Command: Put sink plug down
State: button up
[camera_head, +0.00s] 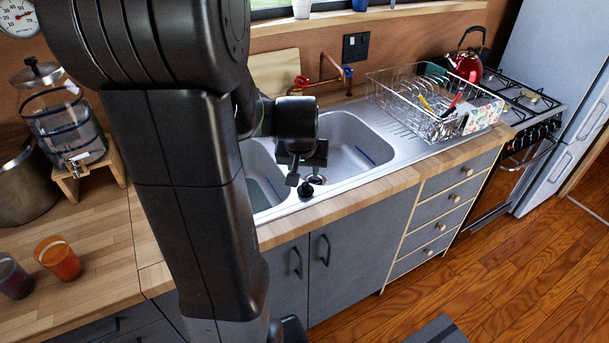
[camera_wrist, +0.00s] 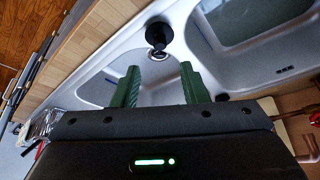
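The black sink plug (camera_wrist: 157,35) shows in the wrist view at the front of the sink, near the rim between the two basins. In the head view the plug (camera_head: 305,190) is a small dark knob just below my gripper. My gripper (camera_wrist: 160,84) has two green fingers spread apart, with nothing between them. In the head view the gripper (camera_head: 302,167) hangs over the sink (camera_head: 345,130), pointing down. The plug lies beyond the fingertips and appears apart from them. A round drain (camera_head: 317,180) shows beside the plug.
A wire dish rack (camera_head: 400,110) with utensils stands right of the sink. A red tap handle (camera_head: 301,82) and pipe stand behind it. A glass dispenser (camera_head: 65,125) and an orange cup (camera_head: 58,258) are on the left counter. My arm hides part of the left basin.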

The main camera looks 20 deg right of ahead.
aim_at(305, 184)
jog(key=v, duration=0.3)
jog(key=shift+r, duration=0.1)
dwell(0.3)
jog(key=x, duration=1.2)
jog(key=shift+f, duration=0.25)
jog(key=shift+r, duration=0.15)
